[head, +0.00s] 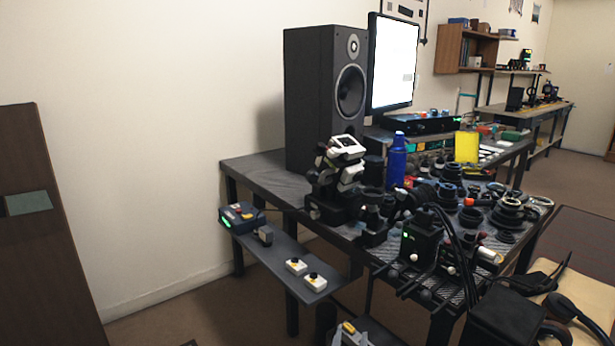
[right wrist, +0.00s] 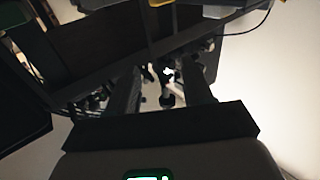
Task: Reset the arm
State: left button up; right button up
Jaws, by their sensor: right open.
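A small white-and-black robot arm (head: 343,165) stands folded on the dark table (head: 262,176), in front of the tall speaker. My right gripper (head: 404,284) is in front of the table's near edge, right of and nearer than the small arm. Its black body shows a green light. In the right wrist view, its two dark fingers (right wrist: 165,72) stand apart with nothing clearly held between them. A small white-and-black shape (right wrist: 168,77) shows beyond the fingers, too dark to identify surely.
A low shelf holds a blue control box (head: 241,216) with buttons and two white button boxes (head: 296,266) (head: 315,282). A speaker (head: 325,98), a blue bottle (head: 396,160) and many dark lens parts (head: 473,217) crowd the table. Floor left of the shelf is clear.

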jog(key=s+d+f+n+g+y, duration=0.1)
jog(key=s+f+g+y, duration=0.25)
jog(key=s+f, duration=0.4)
jog(key=s+d+f+g+y, duration=0.15)
jog(key=s+f+g, duration=0.3)
jog(key=f, duration=0.55)
jog(key=s+f+g+y, duration=0.25)
jog(key=s+g, duration=0.25)
jog(key=s, duration=0.6)
jog(key=s+f+g+y, duration=0.1)
jog(key=s+f+g, duration=0.25)
jog(key=s, duration=0.65)
notch_tip(320, 180, up, 24)
jog(key=s+g+p, duration=0.1)
jog(key=p, duration=2.2)
jog(key=shift+s+a+r+m, duration=0.15)
jog(key=shift+m, duration=0.15)
